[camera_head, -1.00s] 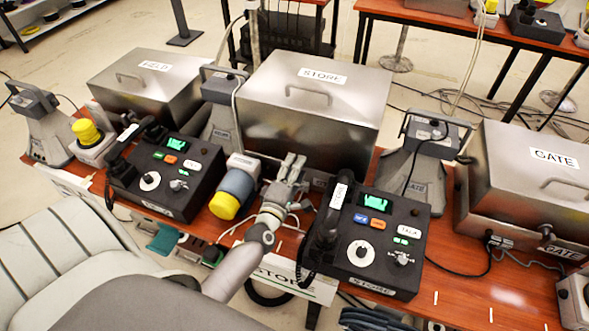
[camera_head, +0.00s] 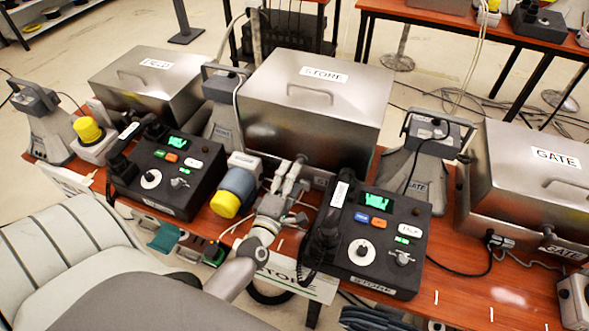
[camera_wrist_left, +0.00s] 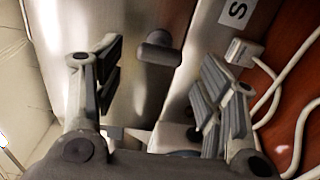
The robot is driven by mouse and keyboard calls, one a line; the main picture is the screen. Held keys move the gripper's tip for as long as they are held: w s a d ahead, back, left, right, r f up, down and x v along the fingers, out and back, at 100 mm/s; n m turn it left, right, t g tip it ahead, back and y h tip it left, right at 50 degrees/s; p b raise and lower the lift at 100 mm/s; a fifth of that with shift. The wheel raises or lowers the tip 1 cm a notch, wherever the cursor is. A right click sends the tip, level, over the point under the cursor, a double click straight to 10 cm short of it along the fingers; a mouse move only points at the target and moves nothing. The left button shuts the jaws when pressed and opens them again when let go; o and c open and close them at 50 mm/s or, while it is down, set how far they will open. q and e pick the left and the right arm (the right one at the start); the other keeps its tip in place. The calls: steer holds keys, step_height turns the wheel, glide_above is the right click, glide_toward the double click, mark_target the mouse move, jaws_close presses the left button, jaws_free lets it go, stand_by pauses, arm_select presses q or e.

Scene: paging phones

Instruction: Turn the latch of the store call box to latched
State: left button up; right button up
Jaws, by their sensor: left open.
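The store call box (camera_head: 315,105) is a steel box with a sloped lid, a lid handle and a STORE label, in the middle of the table. Its latch (camera_head: 300,160) is a small grey knob low on its front face. In the left wrist view the latch (camera_wrist_left: 160,50) lies between the finger pads, apart from both. My left gripper (camera_head: 290,180) is open and empty just in front of the latch; its fingers (camera_wrist_left: 160,68) also show in the wrist view. The latch's exact angle is hard to read. My right gripper is out of view.
A white plug with cables (camera_wrist_left: 243,52) sits beside the box. FIELD and GATE boxes stand further out.

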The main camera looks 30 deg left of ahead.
arm_select(q)
steer(key=v, duration=0.7)
steer(key=shift+s, duration=0.4)
steer(key=shift+d, duration=0.1)
